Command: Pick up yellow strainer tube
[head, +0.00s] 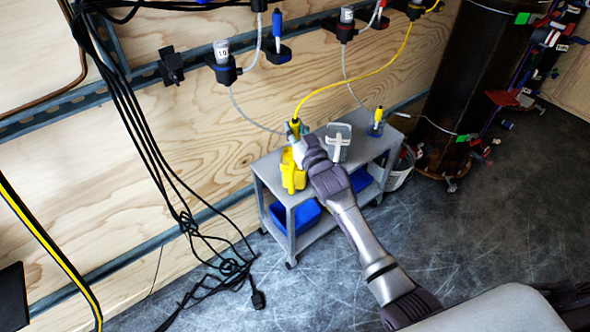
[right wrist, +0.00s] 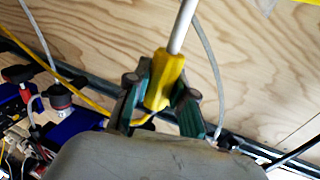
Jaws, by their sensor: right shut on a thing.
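The yellow strainer tube (right wrist: 166,80) shows in the right wrist view, with a yellow grip and a pale rod rising from it. My right gripper (right wrist: 162,95) has its two green fingers shut on the yellow grip. In the head view my right gripper (head: 293,130) is above the back of the grey cart, beside a yellow container. A thin yellow hose (head: 345,80) runs from near the gripper up to the wall fittings. My arm hides part of the cart top. My left gripper is not in view.
The grey cart (head: 292,198) carries a yellow container (head: 291,172), a grey container (head: 338,143) and a blue holder with a yellow-topped tool (head: 377,122). Blue bins (head: 297,216) sit below. A rusty drum (head: 475,85) stands right. Black cables hang left. Floor at front right is clear.

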